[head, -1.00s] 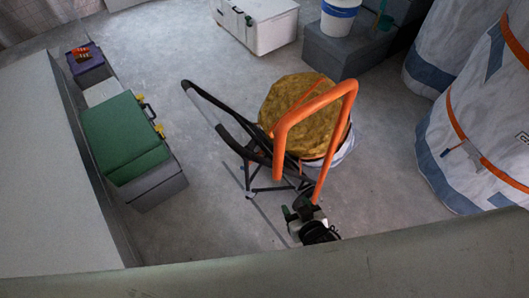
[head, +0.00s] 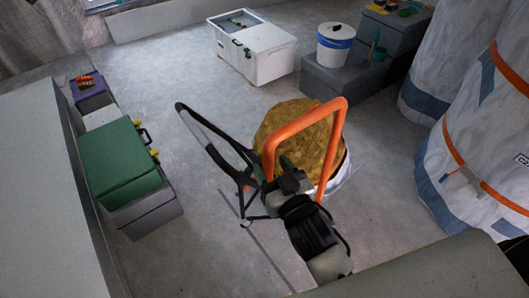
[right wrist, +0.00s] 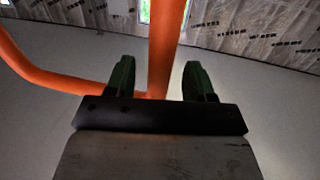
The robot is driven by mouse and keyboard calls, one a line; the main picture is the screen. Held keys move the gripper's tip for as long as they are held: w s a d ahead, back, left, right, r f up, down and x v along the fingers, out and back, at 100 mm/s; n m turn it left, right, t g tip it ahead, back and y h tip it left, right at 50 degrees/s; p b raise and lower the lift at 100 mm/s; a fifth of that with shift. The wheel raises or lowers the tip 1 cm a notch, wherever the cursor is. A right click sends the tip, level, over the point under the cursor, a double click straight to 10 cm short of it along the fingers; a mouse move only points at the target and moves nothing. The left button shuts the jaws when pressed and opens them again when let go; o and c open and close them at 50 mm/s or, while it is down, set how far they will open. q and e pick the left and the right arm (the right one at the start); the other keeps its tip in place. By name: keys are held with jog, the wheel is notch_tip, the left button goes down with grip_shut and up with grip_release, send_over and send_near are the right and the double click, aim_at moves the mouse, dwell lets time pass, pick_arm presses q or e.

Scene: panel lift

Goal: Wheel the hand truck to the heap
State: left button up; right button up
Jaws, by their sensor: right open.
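An orange tubular handle loop (head: 336,112) stands in the middle of the head view, above a black tubular frame (head: 205,133); these look like the hand truck, though their join is hidden. A golden-brown rough mass (head: 272,116) sits in a round white container behind the loop; I cannot tell whether it is the heap. My right gripper (head: 287,164) is at the lower left of the loop. In the right wrist view its green fingers (right wrist: 161,80) are apart, with an orange bar (right wrist: 166,45) showing between them; contact is unclear. My left gripper is not in view.
Green case (head: 118,160) and purple box (head: 91,95) stand at left. A white chest (head: 270,52) and a white-blue bucket (head: 335,44) on a grey block are at the back. Large white sacks (head: 480,130) fill the right. Floor between left cases and frame is clear.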

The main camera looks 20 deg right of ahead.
jog(key=shift+w+a, duration=0.2)
jog(key=shift+w, duration=0.8)
jog(key=shift+w+a, duration=0.15)
jog(key=shift+w, duration=0.85)
jog(key=shift+c, duration=0.5)
grip_shut()
